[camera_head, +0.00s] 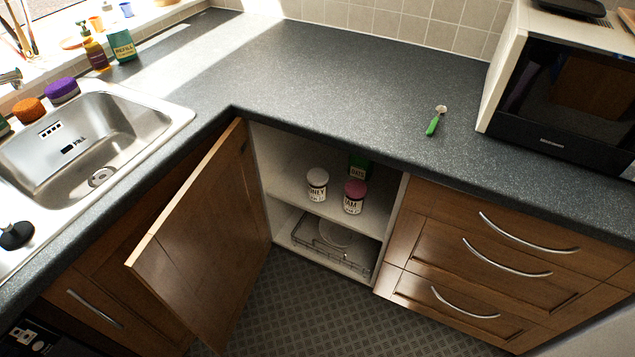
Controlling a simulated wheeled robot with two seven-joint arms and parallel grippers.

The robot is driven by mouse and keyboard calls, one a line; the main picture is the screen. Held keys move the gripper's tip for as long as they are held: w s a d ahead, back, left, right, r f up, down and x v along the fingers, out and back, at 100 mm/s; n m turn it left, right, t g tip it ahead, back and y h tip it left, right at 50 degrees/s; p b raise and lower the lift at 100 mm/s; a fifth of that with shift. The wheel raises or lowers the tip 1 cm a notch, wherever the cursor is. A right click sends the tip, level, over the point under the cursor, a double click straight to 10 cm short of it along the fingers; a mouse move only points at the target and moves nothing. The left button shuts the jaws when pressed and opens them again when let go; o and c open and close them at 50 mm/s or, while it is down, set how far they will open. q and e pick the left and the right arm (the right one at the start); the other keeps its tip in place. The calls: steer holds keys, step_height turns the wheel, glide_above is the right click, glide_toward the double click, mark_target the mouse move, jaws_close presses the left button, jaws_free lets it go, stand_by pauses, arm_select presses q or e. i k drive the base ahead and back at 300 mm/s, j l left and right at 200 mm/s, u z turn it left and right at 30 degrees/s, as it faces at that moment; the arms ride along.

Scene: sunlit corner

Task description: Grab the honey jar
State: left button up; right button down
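The honey jar (317,185) stands upright on the upper shelf inside the open corner cabinet. It has a white lid and a label that reads "ONEY" in part. A jam jar (354,197) with a pink-red lid stands close to its right on the same shelf. A dark green container (358,167) stands behind the jam jar, partly hidden. Neither of my grippers shows in the head view.
The wooden cabinet door (205,235) stands open to the left of the shelf (290,180). Drawers with curved handles (507,258) are on the right. A wire rack with a plate is on the lower shelf. The worktop (340,80) overhangs above; the floor in front is clear.

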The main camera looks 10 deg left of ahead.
mark_target(318, 194)
steer(key=i+l, duration=0.15)
steer(key=i+l+u, duration=0.1)
steer(key=u, duration=0.25)
steer(key=i+l+u, duration=0.1)
steer(key=u, duration=0.25)
steer(key=i+l+u, duration=0.1)
steer(key=l+u, duration=0.25)
steer(key=j, duration=0.1)
